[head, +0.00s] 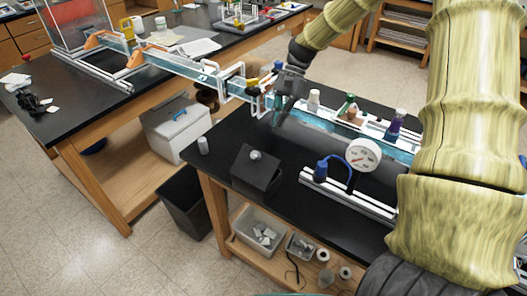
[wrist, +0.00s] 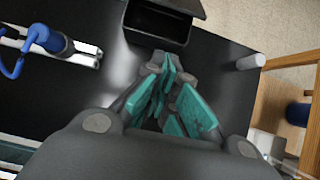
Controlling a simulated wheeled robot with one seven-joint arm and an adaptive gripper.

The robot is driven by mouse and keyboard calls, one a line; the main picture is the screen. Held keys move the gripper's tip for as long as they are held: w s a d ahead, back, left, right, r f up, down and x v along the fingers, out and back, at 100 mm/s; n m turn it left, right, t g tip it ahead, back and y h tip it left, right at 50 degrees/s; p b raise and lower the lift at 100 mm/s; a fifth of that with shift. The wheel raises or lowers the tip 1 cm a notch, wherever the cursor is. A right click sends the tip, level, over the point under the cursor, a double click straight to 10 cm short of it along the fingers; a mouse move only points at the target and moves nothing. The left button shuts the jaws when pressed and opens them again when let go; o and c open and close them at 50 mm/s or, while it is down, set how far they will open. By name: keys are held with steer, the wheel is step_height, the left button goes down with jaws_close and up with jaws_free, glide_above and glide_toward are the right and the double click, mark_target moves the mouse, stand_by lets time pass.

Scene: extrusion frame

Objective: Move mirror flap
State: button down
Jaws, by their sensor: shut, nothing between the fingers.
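My gripper (head: 277,118) hangs over the black bench, fingers pointing down, beside the clear channel on the white extrusion frame (head: 230,84). In the wrist view my gripper (wrist: 167,72) has its teal-padded fingers together with nothing held between them. I cannot make out a mirror flap for certain in either view. A dark box (head: 253,172) stands near the bench's front left, with a small pale knob-like thing on top. In the wrist view a dark open-fronted box (wrist: 158,22) lies beyond the fingertips, apart from them.
A round white gauge (head: 363,155) and a blue fitting with a hose (head: 321,170) stand on a lower rail. Bottles (head: 397,120) line the channel's right part. A small white cylinder (head: 203,145) stands at the bench's left edge. Bare bench top lies around the box.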

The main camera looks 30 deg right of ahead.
mark_target(252, 166)
steer(key=p+x, duration=0.3)
steer(key=x, duration=0.7)
steer(key=a+r+p, duration=0.2)
steer(key=r, duration=0.1)
steer(key=shift+s+a+p, duration=0.2)
steer(key=shift+s+p, duration=0.15)
